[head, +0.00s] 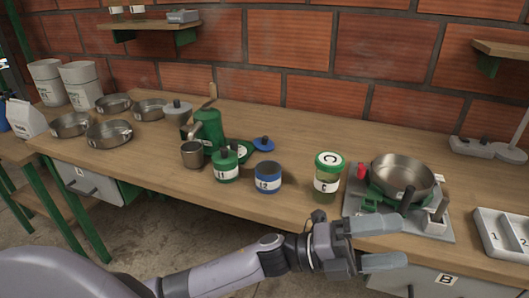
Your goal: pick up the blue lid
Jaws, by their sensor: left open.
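The blue lid (264,143) is a small round disc with a dark knob. It lies on the wooden worktop (310,145) just behind the blue jar (268,184), which has a white label marked 12 and appears open at the top. My left gripper (403,243) is at the front edge of the worktop, to the right of and nearer than the blue lid. Its two grey fingers are spread apart with nothing between them, pointing right. The gripper is well clear of the blue lid. My right gripper is not in view.
A green-lidded jar marked 11 (226,174) and a green pulper (208,130) stand left of the blue lid. A jar marked C (327,186) stands to its right, before a burner with a steel pan (402,174). Behind the lid, the worktop is bare.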

